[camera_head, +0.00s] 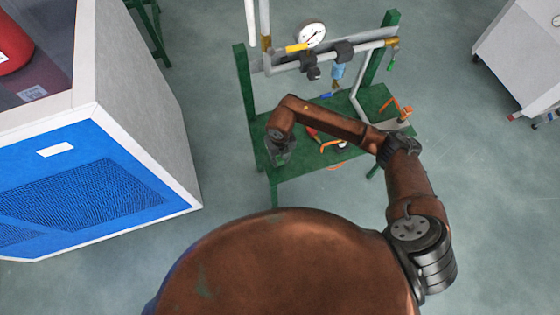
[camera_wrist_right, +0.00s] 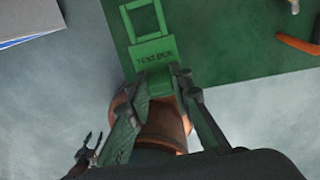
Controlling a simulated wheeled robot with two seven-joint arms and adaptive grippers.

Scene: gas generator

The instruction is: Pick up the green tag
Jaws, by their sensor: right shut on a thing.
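The green tag (camera_wrist_right: 153,51) shows in the right wrist view, with an open square frame at its far end and dark lettering on its plate. My right gripper (camera_wrist_right: 163,80) is shut on the near end of the tag, one finger on each side. In the head view my right gripper (camera_head: 278,150) points down at the left side of the green table (camera_head: 300,162). The tag is hard to make out there. I cannot tell whether it touches the tabletop. A small two-pronged shape low in the wrist view looks like my left gripper (camera_wrist_right: 88,146), prongs apart.
A pressure gauge (camera_head: 311,36) and grey pipes sit on the frame behind the table. Orange-handled tools (camera_head: 331,144) lie on the tabletop near my forearm. A blue-fronted cabinet (camera_head: 90,190) stands at left and a white cabinet (camera_head: 520,50) at right.

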